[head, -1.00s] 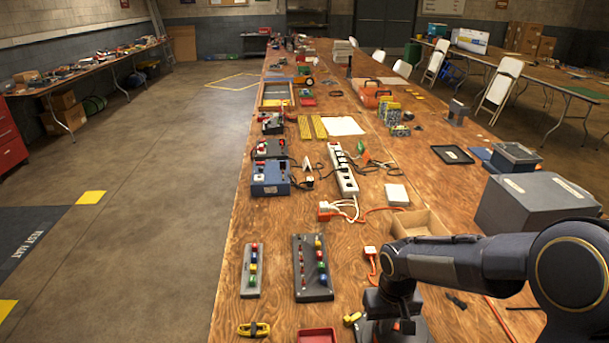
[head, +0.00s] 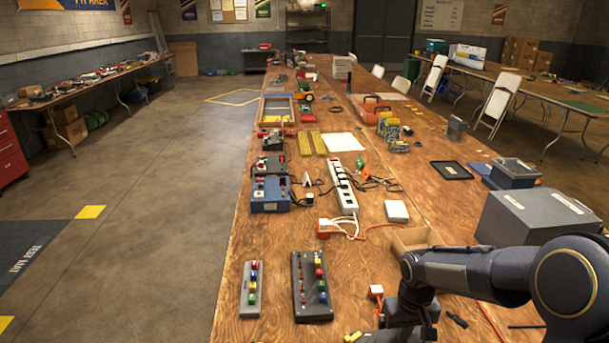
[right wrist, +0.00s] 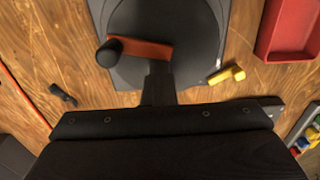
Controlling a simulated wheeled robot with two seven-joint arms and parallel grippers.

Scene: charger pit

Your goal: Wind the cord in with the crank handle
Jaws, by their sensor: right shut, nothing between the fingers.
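In the right wrist view, the crank handle is an orange arm (right wrist: 148,49) with a black knob (right wrist: 110,51) at its left end. It lies over the round dark reel (right wrist: 188,20), which stands on a grey base. My right gripper (right wrist: 158,78) is shut and empty. Its fingertips are just below the crank arm, right of the knob; I cannot tell whether they touch it. In the head view, my right wrist reaches the bottom edge, and the reel is hidden or out of frame. Part of an orange cord (right wrist: 22,98) shows at the left. My left gripper is not in view.
In the right wrist view, a red tray (right wrist: 288,52) and a small yellow piece (right wrist: 226,75) lie right of the reel.

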